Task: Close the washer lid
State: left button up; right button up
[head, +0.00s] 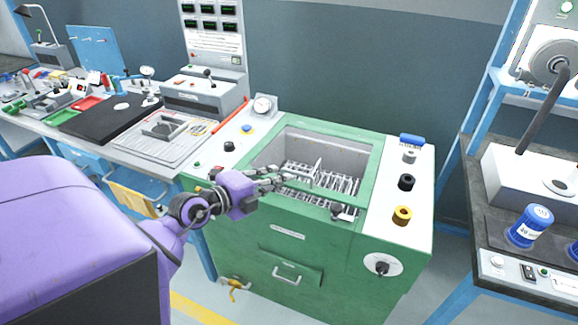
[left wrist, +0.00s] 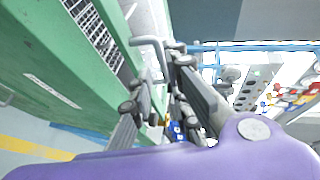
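The green washer (head: 292,250) stands in the middle of the head view, its rectangular top opening uncovered and a metal rack (head: 320,180) showing inside. I cannot make out a separate lid panel clearly. A bent grey bar handle (left wrist: 150,44) shows just beyond the fingertips in the left wrist view. My left gripper (head: 282,180) reaches over the washer's left front edge, at the opening. In the left wrist view its two fingers (left wrist: 158,85) are apart with nothing clearly held between them. Whether a finger touches the bar I cannot tell. My right gripper is out of view.
A black knob (head: 337,211) is at the opening's front edge. A workbench (head: 105,152) adjoins on the left; a blue-framed bench with a blue-labelled jar (head: 530,226) is right.

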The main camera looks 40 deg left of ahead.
aim_at(296, 172)
pick_arm(q)
jog(key=x, duration=0.7)
jog(key=shift+w+d, duration=0.3)
grip_shut()
